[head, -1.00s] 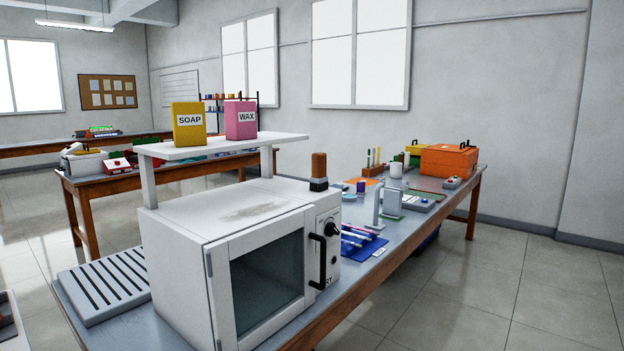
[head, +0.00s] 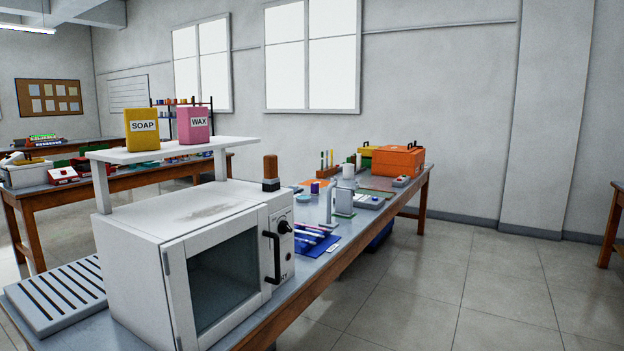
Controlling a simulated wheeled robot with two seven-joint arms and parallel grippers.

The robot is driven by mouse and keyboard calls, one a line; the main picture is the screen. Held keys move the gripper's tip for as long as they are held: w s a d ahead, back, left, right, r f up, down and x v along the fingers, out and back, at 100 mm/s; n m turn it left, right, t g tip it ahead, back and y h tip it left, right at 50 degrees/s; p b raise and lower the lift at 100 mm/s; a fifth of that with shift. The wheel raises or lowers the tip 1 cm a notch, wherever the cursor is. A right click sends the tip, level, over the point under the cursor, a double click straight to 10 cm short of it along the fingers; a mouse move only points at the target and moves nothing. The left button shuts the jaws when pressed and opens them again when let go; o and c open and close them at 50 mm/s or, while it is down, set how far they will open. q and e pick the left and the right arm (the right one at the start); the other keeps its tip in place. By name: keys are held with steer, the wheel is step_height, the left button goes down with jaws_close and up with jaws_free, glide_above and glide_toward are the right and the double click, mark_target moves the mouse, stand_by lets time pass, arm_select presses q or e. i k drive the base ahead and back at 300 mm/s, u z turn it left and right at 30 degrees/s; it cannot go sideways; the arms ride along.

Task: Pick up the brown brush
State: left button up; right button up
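I cannot make out a brown brush for certain. A small brown upright block on a dark base (head: 270,168) stands at the right rear of the top of the white oven (head: 150,226); I cannot tell whether it is a brush. The oven has a dark glass door that is shut and a black handle. Neither of my grippers is in view.
The oven stands on a long table (head: 345,256) with a slatted grey tray (head: 60,292) at its left. A shelf above it holds a yellow soap box (head: 142,130) and pink wax box (head: 193,126). An orange case (head: 398,160) stands at the far end. The floor at right is clear.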

mark_target(270, 181)
steer(key=z, duration=2.7)
steer(key=i, duration=0.2)
steer(key=u, duration=1.6)
steer(key=i, duration=1.35)
steer(key=u, duration=0.65)
